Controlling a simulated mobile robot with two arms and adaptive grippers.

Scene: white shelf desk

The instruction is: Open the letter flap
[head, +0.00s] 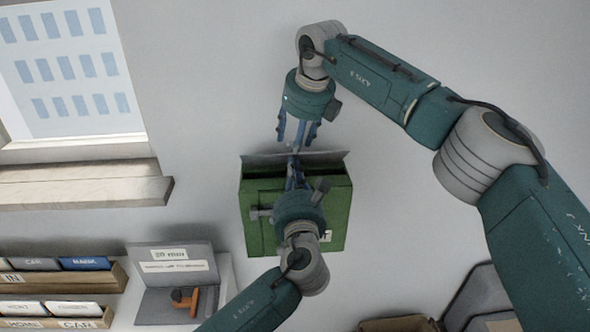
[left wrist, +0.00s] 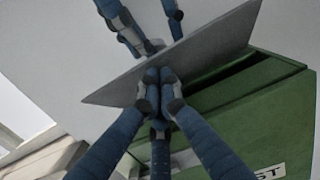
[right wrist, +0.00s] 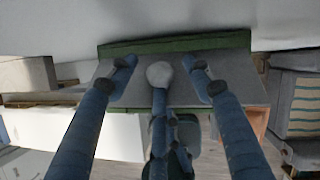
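The green letter box (head: 257,220) hangs on the wall, with its grey flap (head: 325,158) sticking outward, tilted up, over a dark slot. My left gripper (head: 293,165) comes from below; in the left wrist view its fingertips (left wrist: 160,76) are pressed together at the flap's underside, seemingly touching it. Nothing shows between them. My right gripper (head: 296,140) is above the flap, pointing down. In the right wrist view its fingers (right wrist: 160,70) are apart on either side of a pale round knob (right wrist: 159,74) on the flap. I cannot tell if they touch the flap.
A window with a sill (head: 85,185) is at the upper left. Letter trays (head: 60,282) and a grey case with an orange-handled object (head: 185,300) are at lower left. Dark boxes (head: 485,300) are at lower right. Bare wall surrounds the letter box.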

